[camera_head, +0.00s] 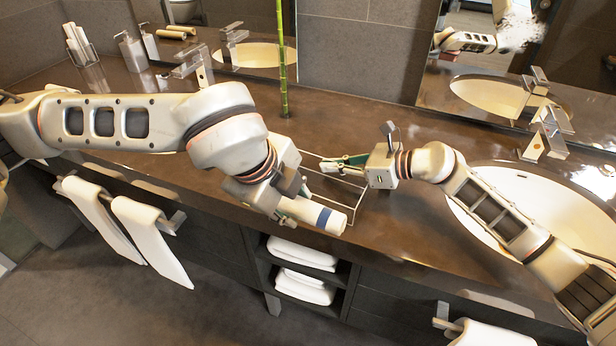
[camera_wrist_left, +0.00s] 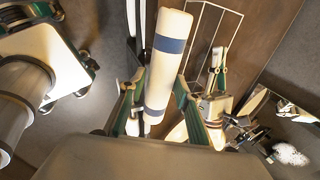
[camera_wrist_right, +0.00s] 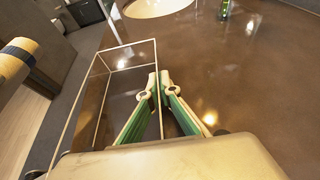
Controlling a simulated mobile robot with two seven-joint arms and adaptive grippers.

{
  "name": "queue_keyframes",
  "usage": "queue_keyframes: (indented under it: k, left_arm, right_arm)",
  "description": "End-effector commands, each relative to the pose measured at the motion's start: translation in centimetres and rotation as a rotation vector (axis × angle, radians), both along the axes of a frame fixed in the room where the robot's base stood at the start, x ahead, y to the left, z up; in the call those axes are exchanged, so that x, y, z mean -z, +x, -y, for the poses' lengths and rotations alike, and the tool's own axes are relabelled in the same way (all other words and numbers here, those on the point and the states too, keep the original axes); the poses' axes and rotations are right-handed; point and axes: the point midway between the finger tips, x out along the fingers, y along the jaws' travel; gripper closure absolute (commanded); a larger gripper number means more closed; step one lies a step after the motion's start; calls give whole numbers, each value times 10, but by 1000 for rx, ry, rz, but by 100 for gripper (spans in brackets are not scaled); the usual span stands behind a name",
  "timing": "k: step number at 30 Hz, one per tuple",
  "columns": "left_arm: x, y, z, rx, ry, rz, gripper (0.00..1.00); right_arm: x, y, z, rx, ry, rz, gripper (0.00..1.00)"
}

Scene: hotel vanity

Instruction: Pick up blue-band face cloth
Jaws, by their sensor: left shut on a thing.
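The blue-band face cloth (camera_head: 333,220) is a rolled white cylinder. In the left wrist view the cloth (camera_wrist_left: 170,70) shows a blue band near each end. My left gripper (camera_head: 287,207) is shut on it, with one finger on each side in the left wrist view (camera_wrist_left: 157,92). The cloth is held tilted near the counter's front edge, in front of the wire rack (camera_head: 345,186). My right gripper (camera_head: 335,164) has its fingertips together at the rack's rim. In the right wrist view the fingertips (camera_wrist_right: 158,80) meet by a rack wire; whether the wire is between them is unclear.
A basin (camera_head: 540,205) lies to the right and a tap (camera_head: 545,135) stands behind it. A green bamboo stalk (camera_head: 282,60) stands at the mirror. Folded towels (camera_head: 303,287) fill shelves below the counter. White towels (camera_head: 150,240) hang at the front left. The middle back counter is clear.

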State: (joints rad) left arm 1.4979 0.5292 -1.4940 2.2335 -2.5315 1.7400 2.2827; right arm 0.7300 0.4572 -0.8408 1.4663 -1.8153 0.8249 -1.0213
Motion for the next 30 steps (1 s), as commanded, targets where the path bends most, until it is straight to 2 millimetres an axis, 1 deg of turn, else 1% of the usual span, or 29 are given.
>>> queue_keyframes:
  k: [1,5,15,21,30]
  left_arm:
    - [0,-11,-4,3,0,1,86]
    - [-1,-35,-11,2,-1,2,86]
    - [-15,-66,-22,-2,67,-207,86]
    - [-20,-77,-25,-1,89,-273,86]
    - [-20,-80,-26,-1,93,-286,86]
  right_arm:
    - [0,0,0,0,0,0,100]
    - [0,0,0,0,0,0,100]
    - [0,0,0,1,-1,1,100]
    - [0,0,0,0,0,0,100]
    - [0,0,0,0,0,1,100]
